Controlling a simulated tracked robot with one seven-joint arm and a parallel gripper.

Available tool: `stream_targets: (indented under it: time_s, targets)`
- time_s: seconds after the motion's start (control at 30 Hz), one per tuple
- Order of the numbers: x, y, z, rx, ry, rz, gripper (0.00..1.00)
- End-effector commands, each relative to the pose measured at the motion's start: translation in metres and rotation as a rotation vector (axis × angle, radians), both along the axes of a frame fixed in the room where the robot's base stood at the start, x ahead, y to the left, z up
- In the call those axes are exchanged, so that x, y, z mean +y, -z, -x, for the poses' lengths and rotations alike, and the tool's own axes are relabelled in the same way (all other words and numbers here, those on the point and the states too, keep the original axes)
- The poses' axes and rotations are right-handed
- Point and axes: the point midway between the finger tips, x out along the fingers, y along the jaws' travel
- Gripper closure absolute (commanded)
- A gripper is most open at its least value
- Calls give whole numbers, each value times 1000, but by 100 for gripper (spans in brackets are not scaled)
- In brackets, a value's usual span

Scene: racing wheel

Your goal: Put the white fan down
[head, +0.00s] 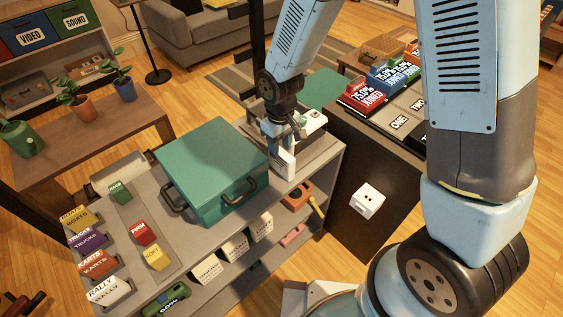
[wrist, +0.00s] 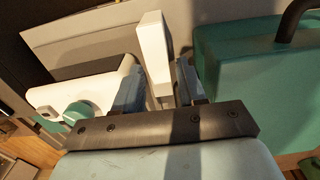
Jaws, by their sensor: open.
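The white fan, a narrow white upright piece, shows beneath my gripper (head: 284,143) in the head view (head: 284,162). It stands on the grey shelf top (head: 310,158), right of the green case (head: 212,165). In the wrist view the white fan (wrist: 154,50) is between the two fingers of my gripper (wrist: 158,85). The fingers are open, one on each side of it, with a visible gap on the right. The fan's lower part is partly hidden by the gripper, so I cannot see its whole base.
A white device with a green knob (wrist: 85,110) lies close on the left in the wrist view. The green case (wrist: 250,85) is close on the right. Colored label blocks (head: 143,233) lie left of the case. A dark cabinet (head: 345,210) borders the shelf.

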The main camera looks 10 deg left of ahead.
Motion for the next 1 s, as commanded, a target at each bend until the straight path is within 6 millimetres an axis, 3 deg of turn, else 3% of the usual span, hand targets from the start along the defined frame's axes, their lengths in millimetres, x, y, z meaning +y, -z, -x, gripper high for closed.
stream_targets:
  time_s: [0.33, 0.7, 1.0]
  targets:
    - [-1, 21, 1, 2, 0, 2, 60]
    - [-3, 61, 0, 1, 1, 1, 60]
    - [-3, 65, 0, 0, 1, 0, 60]
